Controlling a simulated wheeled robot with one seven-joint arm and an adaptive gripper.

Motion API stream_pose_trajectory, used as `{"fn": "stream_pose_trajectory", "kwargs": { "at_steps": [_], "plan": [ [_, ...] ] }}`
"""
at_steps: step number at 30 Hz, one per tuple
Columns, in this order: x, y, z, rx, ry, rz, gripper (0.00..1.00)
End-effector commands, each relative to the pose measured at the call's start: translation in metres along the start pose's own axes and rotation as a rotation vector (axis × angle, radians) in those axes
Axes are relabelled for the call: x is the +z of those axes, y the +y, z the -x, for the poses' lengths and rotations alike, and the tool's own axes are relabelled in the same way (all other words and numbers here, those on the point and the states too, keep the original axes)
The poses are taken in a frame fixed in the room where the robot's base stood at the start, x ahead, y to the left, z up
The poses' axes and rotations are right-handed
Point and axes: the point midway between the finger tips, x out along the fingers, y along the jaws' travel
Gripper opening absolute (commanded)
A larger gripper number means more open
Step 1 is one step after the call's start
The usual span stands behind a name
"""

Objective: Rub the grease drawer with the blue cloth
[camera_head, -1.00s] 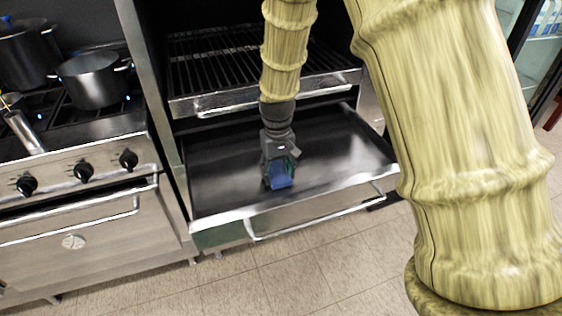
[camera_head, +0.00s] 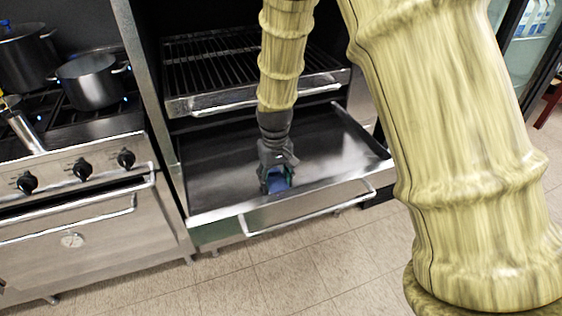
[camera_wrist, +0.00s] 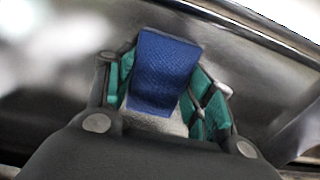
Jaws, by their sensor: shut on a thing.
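The grease drawer (camera_head: 215,178) is pulled out below the grill, a wide shallow metal tray with a bar handle on its front. My gripper (camera_head: 276,184) is over the drawer, near the inside of its front wall, pointing down. It is shut on the blue cloth (camera_head: 277,183), which shows as a small blue patch between the fingers. In the wrist view the blue cloth (camera_wrist: 165,70) stands out between the green-padded fingers, with the dark drawer surface (camera_wrist: 75,75) behind it. I cannot tell for certain whether the cloth touches the drawer floor.
A grill rack (camera_head: 250,65) with its own front bar sits above the drawer. A stove with control knobs (camera_head: 82,169) and dark pots (camera_head: 92,80) stands at left. Tiled floor (camera_head: 300,265) lies open in front. My arm covers much of the right side.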

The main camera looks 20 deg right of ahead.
Motion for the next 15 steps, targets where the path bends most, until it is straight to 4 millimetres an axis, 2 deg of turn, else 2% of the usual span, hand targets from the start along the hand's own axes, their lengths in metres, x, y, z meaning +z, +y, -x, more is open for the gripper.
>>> {"fn": "stream_pose_trajectory", "kwargs": {
  "at_steps": [5,8,15],
  "plan": [
    [0.004,0.0,0.006,-0.001,-0.003,0.0,0.27],
    [0.003,0.003,0.03,0.0,0.003,-0.004,0.27],
    [0.005,0.006,0.05,0.0,-0.001,-0.008,0.27]
  ]
}}
